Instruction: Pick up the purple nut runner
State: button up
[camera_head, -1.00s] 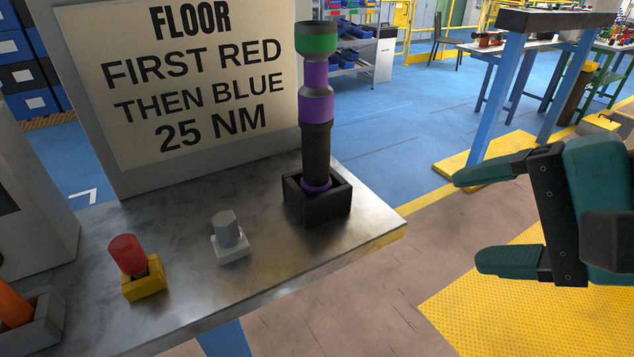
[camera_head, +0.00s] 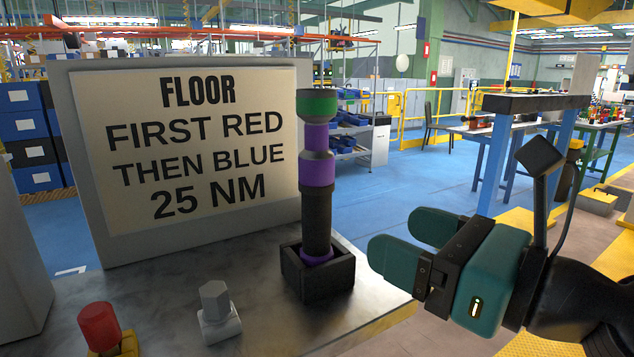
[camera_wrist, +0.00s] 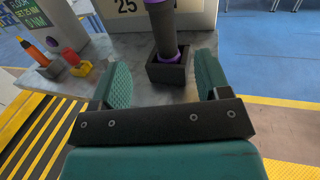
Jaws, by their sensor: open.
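The purple nut runner (camera_head: 317,170) stands upright in a black square holder (camera_head: 318,277) near the right end of the metal table. It has a green band near the top, purple sections and a dark lower body. My gripper (camera_head: 392,243) is open and empty, to the right of the tool and apart from it. In the wrist view the nut runner (camera_wrist: 164,30) shows beyond and between the two teal fingers (camera_wrist: 163,82), with its top cut off by the picture edge.
A grey bolt-like piece (camera_head: 215,300) and a red-capped piece (camera_head: 99,325) stand left of the holder. The space right of the holder is open.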

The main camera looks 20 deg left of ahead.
aim_at(328, 208)
jog(key=p+x, duration=0.5)
jog(key=x, duration=0.2)
jog(key=shift+w+a, duration=0.15)
jog(key=p+x, duration=0.3)
jog(key=x, duration=0.2)
jog(key=shift+w+a+f, duration=0.3)
jog(key=shift+a+f, duration=0.05)
jog(key=c, duration=1.3)
